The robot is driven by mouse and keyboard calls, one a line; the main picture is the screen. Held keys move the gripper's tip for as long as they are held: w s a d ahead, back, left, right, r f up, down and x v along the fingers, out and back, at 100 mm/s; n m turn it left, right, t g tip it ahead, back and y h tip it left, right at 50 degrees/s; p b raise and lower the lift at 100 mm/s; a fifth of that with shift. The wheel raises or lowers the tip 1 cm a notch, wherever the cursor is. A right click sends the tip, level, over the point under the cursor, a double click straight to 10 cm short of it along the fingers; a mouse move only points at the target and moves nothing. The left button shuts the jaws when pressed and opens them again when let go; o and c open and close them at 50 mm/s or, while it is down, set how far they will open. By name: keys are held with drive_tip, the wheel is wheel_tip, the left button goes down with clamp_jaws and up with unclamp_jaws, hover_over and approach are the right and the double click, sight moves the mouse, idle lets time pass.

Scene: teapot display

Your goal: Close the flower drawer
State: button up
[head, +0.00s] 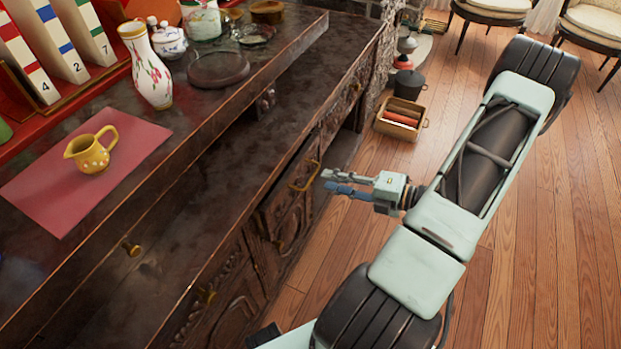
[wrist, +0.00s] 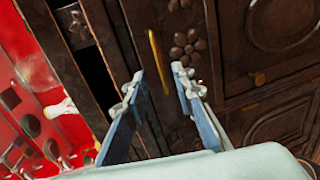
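A dark carved wooden front with a flower relief (wrist: 190,48) and a long brass handle (wrist: 158,60) lies just ahead of my fingers in the wrist view. In the head view the brass handle (head: 305,177) is on the cabinet's lower front, just left of my gripper (head: 324,181). My gripper is open and empty, its two fingertips apart (wrist: 157,80) and on either side of the handle's near end in the wrist view. I see no clear contact. How far this drawer stands out is hard to tell.
The dark cabinet's top (head: 190,110) holds a yellow jug (head: 92,152) on a red mat (head: 45,195), a floral vase (head: 150,75) and other pots. A smaller flower carving (wrist: 76,24) sits beside a dark gap. A wooden crate (head: 400,118) stands on the floor.

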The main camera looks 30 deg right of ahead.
sight(312, 176)
drive_tip(key=b+x, duration=0.1)
drive_tip(key=x, duration=0.5)
drive_tip(key=shift+w+a, duration=0.15)
drive_tip(key=shift+w, duration=0.05)
clamp_jaws()
